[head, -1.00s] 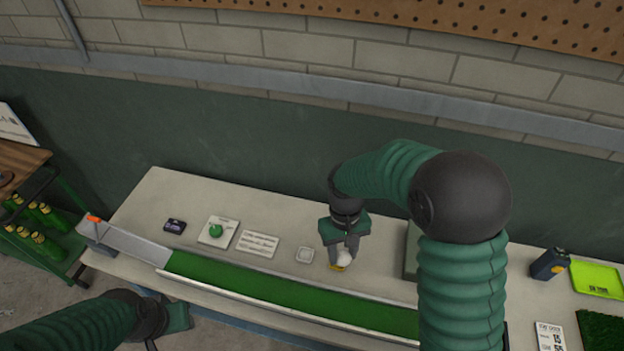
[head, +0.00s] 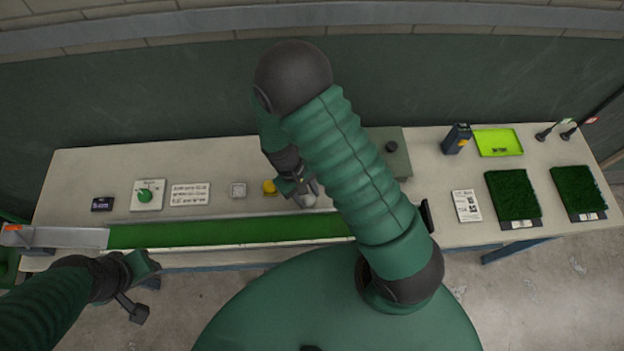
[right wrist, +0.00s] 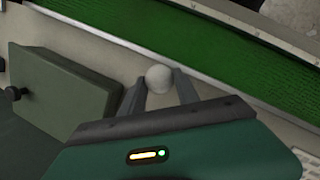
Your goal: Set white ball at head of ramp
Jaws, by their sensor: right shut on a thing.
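My right gripper (head: 304,194) is shut on the white ball (right wrist: 158,78). The right wrist view shows the ball between the two fingertips (right wrist: 160,88), beside the green turf lane (right wrist: 240,50). In the head view the ball (head: 309,200) is partly hidden by the gripper. The grey ramp (head: 60,237) is at the far left end of the turf lane (head: 220,232), with an orange mark (head: 12,228) at its outer end. My left gripper (head: 138,285) hangs in front of the bench near the ramp; its finger opening is unclear.
A yellow ball (head: 269,187) sits left of my right gripper. A white square holder (head: 238,190), a text card (head: 190,194), a green knob (head: 145,195) and a dark box (head: 102,204) lie behind the lane. A grey-green box (head: 392,160) stands right of the gripper.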

